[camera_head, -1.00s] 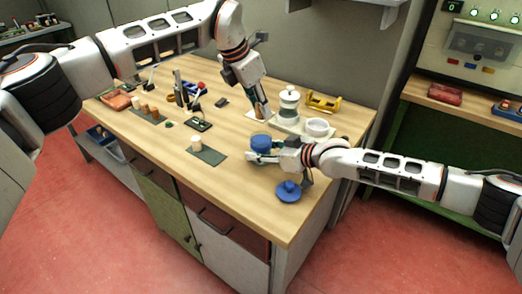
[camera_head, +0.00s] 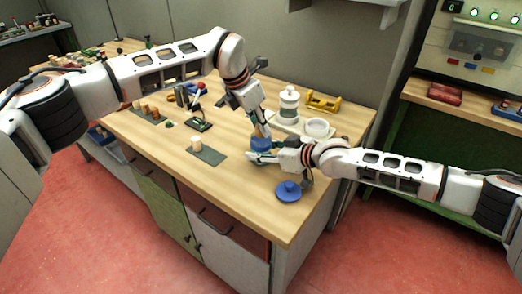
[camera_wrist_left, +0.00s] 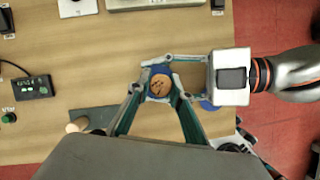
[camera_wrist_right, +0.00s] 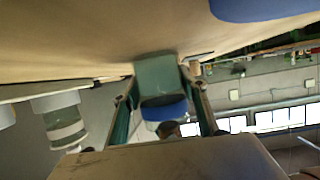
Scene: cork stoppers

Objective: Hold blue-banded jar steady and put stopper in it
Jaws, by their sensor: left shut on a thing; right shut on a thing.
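The blue-banded jar (camera_head: 261,144) stands near the right front of the table. My right gripper (camera_head: 252,157) is shut on its side. In the right wrist view the jar's blue band (camera_wrist_right: 165,109) shows between my right fingers. My left gripper (camera_head: 262,131) is over the jar's mouth, shut on a round brown cork stopper (camera_wrist_left: 160,86). In the left wrist view the stopper lies over the middle of the jar, with blue showing around it. I cannot tell whether the stopper is inside the mouth or just above it.
A blue knobbed lid (camera_head: 288,191) lies in front of my right arm. Behind stand a white-banded jar (camera_head: 289,105), a white bowl (camera_head: 317,128) and a yellow rack (camera_head: 323,102). A dark green mat (camera_head: 208,157) with a pale stopper (camera_head: 196,144) lies to the left.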

